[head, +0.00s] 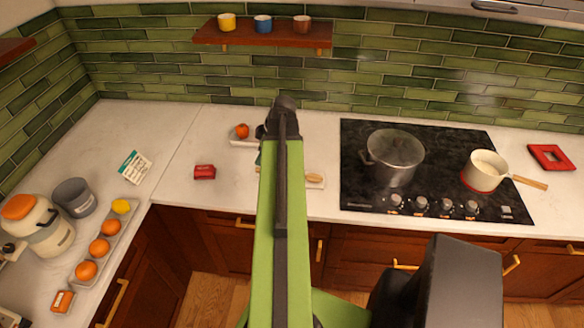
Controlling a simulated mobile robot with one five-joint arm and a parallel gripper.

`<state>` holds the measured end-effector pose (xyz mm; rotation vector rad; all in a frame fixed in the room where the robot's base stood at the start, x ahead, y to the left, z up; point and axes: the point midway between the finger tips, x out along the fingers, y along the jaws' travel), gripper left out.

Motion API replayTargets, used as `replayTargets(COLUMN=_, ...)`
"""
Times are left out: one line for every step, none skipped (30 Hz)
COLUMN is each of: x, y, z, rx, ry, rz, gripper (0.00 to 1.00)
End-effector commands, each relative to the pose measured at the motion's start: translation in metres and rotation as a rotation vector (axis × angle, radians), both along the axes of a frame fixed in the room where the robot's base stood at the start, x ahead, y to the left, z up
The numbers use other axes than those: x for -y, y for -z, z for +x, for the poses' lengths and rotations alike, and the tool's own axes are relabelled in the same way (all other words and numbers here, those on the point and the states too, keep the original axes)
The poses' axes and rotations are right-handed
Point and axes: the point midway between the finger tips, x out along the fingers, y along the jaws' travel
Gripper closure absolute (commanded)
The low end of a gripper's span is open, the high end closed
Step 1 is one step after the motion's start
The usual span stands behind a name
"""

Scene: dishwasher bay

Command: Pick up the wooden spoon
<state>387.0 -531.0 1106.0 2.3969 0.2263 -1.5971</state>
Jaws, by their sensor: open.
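A small tan oval piece (314,177), which looks like the bowl end of the wooden spoon, lies on a pale rest on the counter, just left of the cooktop. Its left side is hidden behind my green arm (282,215), so I cannot see the handle. My arm reaches forward over the counter edge, and its dark joint (284,104) shows at the far end. My gripper cannot be made out; it seems hidden behind the arm.
The black cooktop (437,141) holds a steaming glass-lidded pot (394,152) and a cream saucepan (484,171). A red box (205,172) and a tomato (242,130) stand left of my arm. Oranges, a lemon (121,206) and jars fill the left counter. A shelf (265,36) holds cups.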

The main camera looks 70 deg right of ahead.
Motion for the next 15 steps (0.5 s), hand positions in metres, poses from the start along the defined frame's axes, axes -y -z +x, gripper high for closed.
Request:
replayTargets(x=0.019, y=-0.009, z=-0.022, rx=0.014, ry=0.003, rz=-0.02, gripper=0.56)
replayTargets(x=0.026, y=-0.011, z=-0.032, rx=0.02, ry=-0.002, rz=-0.032, gripper=0.56)
replayTargets(x=0.034, y=-0.013, z=-0.042, rx=0.026, ry=-0.008, rz=-0.044, gripper=0.56)
replayTargets(x=0.038, y=-0.014, z=-0.047, rx=0.031, ry=-0.011, rz=-0.052, gripper=0.56)
replayTargets(x=0.041, y=-0.015, z=-0.051, rx=0.033, ry=-0.014, rz=-0.058, gripper=0.56)
replayTargets(x=0.044, y=-0.015, z=-0.055, rx=0.035, ry=-0.017, rz=-0.063, gripper=0.56)
replayTargets(x=0.044, y=-0.015, z=-0.056, rx=0.036, ry=-0.018, rz=-0.066, gripper=0.56)
replayTargets(x=0.045, y=-0.015, z=-0.057, rx=0.037, ry=-0.019, rz=-0.067, gripper=0.56)
replayTargets(x=0.045, y=-0.014, z=-0.056, rx=0.036, ry=-0.02, rz=-0.068, gripper=0.56)
replayTargets(x=0.045, y=-0.012, z=-0.056, rx=0.036, ry=-0.02, rz=-0.067, gripper=0.56)
replayTargets(x=0.045, y=-0.01, z=-0.055, rx=0.036, ry=-0.02, rz=-0.067, gripper=0.56)
replayTargets(x=0.045, y=-0.007, z=-0.054, rx=0.036, ry=-0.021, rz=-0.067, gripper=0.56)
replayTargets(x=0.045, y=-0.003, z=-0.052, rx=0.036, ry=-0.021, rz=-0.067, gripper=0.56)
replayTargets(x=0.045, y=0.001, z=-0.051, rx=0.036, ry=-0.021, rz=-0.066, gripper=0.56)
replayTargets(x=0.045, y=0.008, z=-0.048, rx=0.036, ry=-0.022, rz=-0.067, gripper=0.56)
